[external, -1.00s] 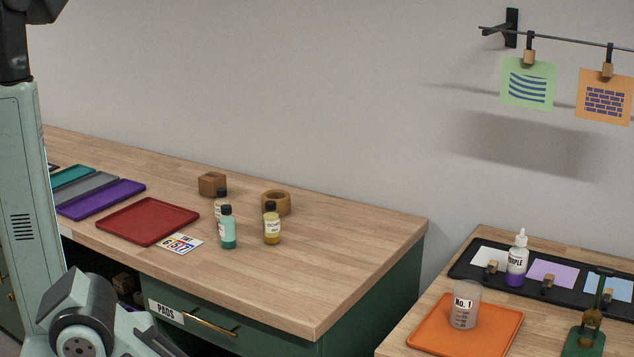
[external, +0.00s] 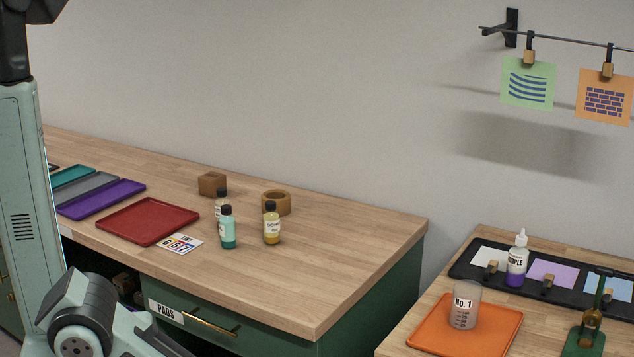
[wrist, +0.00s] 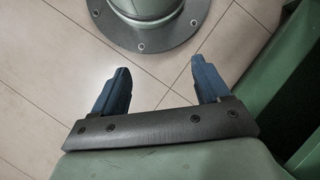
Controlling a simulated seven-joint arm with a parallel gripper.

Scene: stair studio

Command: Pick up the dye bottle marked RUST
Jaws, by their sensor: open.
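Three dark-capped bottles stand upright on the wooden counter in the external view. A teal bottle (external: 228,232) is in front. A paler bottle (external: 220,201) stands just behind it, its lower part hidden and its label unreadable. A yellow bottle (external: 272,228) stands to the right with a label that seems to read OCHRE. I cannot read RUST on any bottle. My gripper (wrist: 160,66) shows in the wrist view, its two blue fingers apart and empty above the tiled floor, far from any bottle. It does not show in the external view.
The counter's right part is clear. A second table holds an orange tray (external: 480,343), a clear cup (external: 464,305) and a purple dye bottle (external: 517,262).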

